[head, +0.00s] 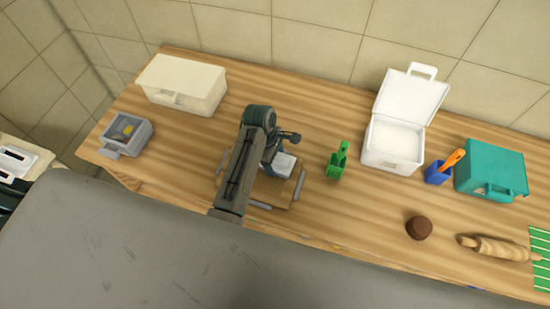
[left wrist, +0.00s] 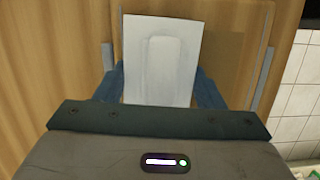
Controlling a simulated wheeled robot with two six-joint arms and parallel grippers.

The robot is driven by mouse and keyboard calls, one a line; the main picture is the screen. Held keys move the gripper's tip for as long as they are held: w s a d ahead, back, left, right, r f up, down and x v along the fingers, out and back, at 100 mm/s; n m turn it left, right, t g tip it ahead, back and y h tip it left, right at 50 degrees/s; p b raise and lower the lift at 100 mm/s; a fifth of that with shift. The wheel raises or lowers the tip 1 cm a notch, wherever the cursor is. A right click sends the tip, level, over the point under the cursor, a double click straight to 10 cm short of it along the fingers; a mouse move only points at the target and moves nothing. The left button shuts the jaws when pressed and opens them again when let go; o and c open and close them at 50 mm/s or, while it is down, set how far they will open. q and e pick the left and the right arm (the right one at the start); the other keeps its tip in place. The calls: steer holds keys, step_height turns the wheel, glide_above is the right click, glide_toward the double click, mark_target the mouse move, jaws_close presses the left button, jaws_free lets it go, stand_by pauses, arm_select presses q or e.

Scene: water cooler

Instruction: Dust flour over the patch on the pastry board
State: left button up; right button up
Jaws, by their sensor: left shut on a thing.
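My left gripper (head: 278,154) is over the pastry board (head: 284,194) and shut on a white block-like thing (head: 285,164). In the left wrist view the white thing (left wrist: 160,85) is a pale rectangle with a raised rounded strip, between my blue fingers (left wrist: 162,90). The wooden board has grey bars along its edges; it also shows in the left wrist view (left wrist: 232,40). I cannot make out the patch or any flour; my arm and the held thing cover part of the board. My right gripper is not in view.
A green scoop (head: 337,162) stands right of the board. A cream box (head: 182,82) and grey container (head: 126,134) stand left.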

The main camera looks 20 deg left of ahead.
arm_select(q)
steer(key=shift+f, duration=0.1)
stand_by(0.7)
steer(key=shift+d+v, duration=0.2)
steer(key=shift+v, duration=0.65)
steer(key=shift+d+v, duration=0.15)
steer(key=shift+v, duration=0.65)
steer(key=shift+d+v, duration=0.2)
steer(key=shift+v, duration=0.65)
steer(key=shift+s, duration=0.1)
